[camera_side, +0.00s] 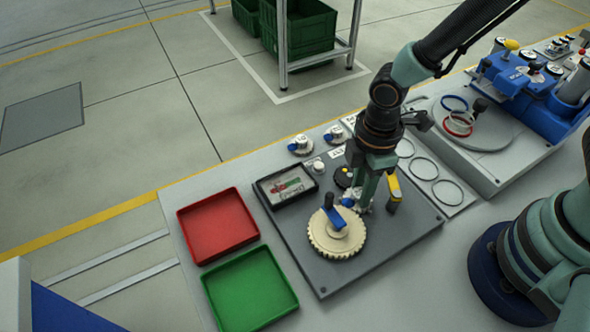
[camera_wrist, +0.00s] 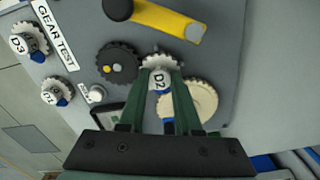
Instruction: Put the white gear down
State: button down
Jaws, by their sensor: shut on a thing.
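The white gear (camera_wrist: 158,70), with a hub marked D2, is between the fingers of my gripper (camera_wrist: 161,80) in the wrist view. The gripper is shut on it. The gear is between a dark gear (camera_wrist: 118,62) and a larger cream gear (camera_wrist: 200,98), close to both. I cannot tell whether their teeth touch or whether it rests on the plate. In the side view my gripper (camera_side: 362,207) points down over the grey plate (camera_side: 310,260), just right of the cream gear (camera_side: 345,243). There the fingers mostly hide the white gear.
White gears marked D1 (camera_wrist: 57,92) and D3 (camera_wrist: 30,40) stand beside the plate. A yellow lever (camera_side: 394,190) is close right of my gripper. A small screen (camera_side: 285,186), a red tray (camera_side: 217,225) and a green tray (camera_side: 250,289) are at left.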

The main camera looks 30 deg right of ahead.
jog(key=shift+f, duration=0.1)
jog(key=c, duration=0.6)
grip_release()
notch_tip(320, 180, up, 12)
jog(key=w+d+r+m+t, duration=0.1)
jog(key=d+r+m+t, duration=0.1)
jog(key=d+r+m, duration=0.2)
jog(key=w+d+r+m+t, duration=0.1)
jog(key=d+r+m+t, duration=0.2)
jog(key=d+m, duration=0.7)
notch_tip(320, 180, up, 2)
jog(key=shift+w+d+r+m+t, duration=0.15)
jog(key=shift+d+m+t, duration=0.2)
jog(key=shift+d, duration=0.85)
